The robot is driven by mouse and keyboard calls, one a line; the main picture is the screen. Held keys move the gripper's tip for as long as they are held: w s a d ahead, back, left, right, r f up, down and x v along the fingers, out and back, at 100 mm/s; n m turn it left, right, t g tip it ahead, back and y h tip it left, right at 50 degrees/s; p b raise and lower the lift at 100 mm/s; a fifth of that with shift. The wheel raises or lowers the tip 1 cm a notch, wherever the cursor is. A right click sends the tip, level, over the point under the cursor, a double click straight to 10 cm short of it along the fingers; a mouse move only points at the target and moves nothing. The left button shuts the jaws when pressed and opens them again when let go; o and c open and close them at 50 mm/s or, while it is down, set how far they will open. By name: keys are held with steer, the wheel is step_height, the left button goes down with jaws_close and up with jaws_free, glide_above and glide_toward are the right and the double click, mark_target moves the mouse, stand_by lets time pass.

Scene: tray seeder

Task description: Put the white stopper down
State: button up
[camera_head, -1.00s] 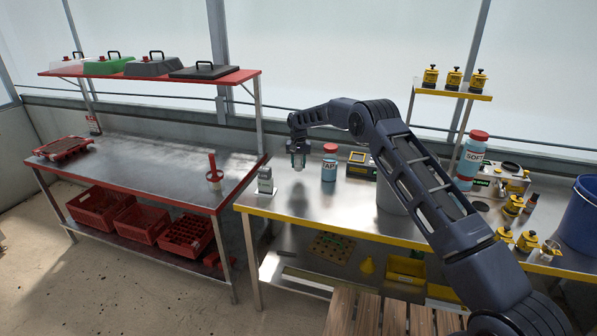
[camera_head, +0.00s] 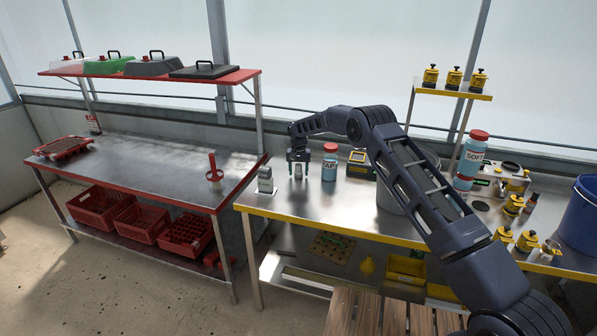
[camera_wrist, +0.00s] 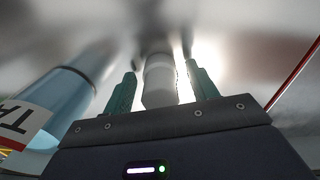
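The white stopper (camera_wrist: 160,82) stands between my gripper's two teal fingers in the wrist view, with a gap on each side. In the head view my gripper (camera_head: 299,174) points down at the steel top of the yellow-edged bench (camera_head: 340,209), its fingers spread. The stopper is small there, a pale shape between the fingers. It appears to rest on the bench top, though its contact with the surface is hard to see. My gripper also shows in the wrist view (camera_wrist: 163,88), open around the stopper.
A blue TAP bottle with a red cap (camera_head: 329,165) stands close to the right of my gripper. A small grey-white device (camera_head: 265,180) stands to the left. A yellow-and-black box (camera_head: 359,164) is behind the bottle. The bench front before my gripper is clear.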

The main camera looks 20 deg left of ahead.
mark_target(299, 165)
steer(key=shift+r, duration=0.1)
step_height(299, 165, up, 12)
stand_by(0.5)
